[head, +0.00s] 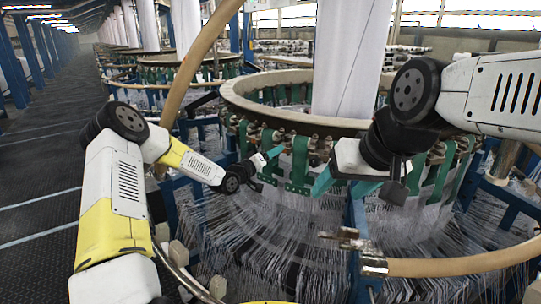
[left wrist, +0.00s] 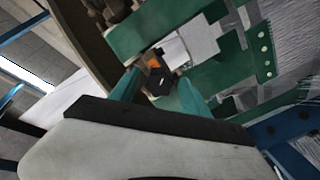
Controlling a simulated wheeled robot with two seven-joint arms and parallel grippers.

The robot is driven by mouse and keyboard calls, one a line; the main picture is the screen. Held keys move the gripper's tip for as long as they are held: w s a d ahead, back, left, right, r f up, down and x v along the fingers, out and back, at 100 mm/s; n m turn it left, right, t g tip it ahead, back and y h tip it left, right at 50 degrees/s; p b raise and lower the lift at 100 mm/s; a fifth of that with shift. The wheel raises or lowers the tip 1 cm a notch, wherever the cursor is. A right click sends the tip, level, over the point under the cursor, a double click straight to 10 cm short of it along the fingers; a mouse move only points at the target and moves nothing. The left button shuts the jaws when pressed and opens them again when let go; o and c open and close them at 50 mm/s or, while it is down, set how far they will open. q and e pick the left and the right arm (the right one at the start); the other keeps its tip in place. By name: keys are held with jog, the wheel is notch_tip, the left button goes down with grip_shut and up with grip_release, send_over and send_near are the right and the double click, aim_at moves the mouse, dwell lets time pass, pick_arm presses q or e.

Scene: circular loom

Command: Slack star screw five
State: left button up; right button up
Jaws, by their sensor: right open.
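The circular loom's ring (head: 262,112) carries green straps (head: 301,160) and a row of small metal fittings. My left gripper (head: 272,156) is at the front left of this row, its teal fingertips pointing at the fittings. In the left wrist view my left gripper (left wrist: 160,82) has its fingers apart, with a small dark part with an orange patch (left wrist: 155,65) between or just beyond the tips. I cannot tell whether this is star screw five; no number is legible. My right gripper (head: 342,184) is open and empty, in front of the ring to the right.
A tan hose ring with a metal clamp (head: 374,264) crosses the lower right. Many thin threads (head: 270,235) fan down below the loom. Blue frame posts (head: 357,225) stand among them. A dark walkway (head: 45,150) on the left is clear.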

pick_arm(q)
jog(key=v, duration=0.7)
dwell(1.1)
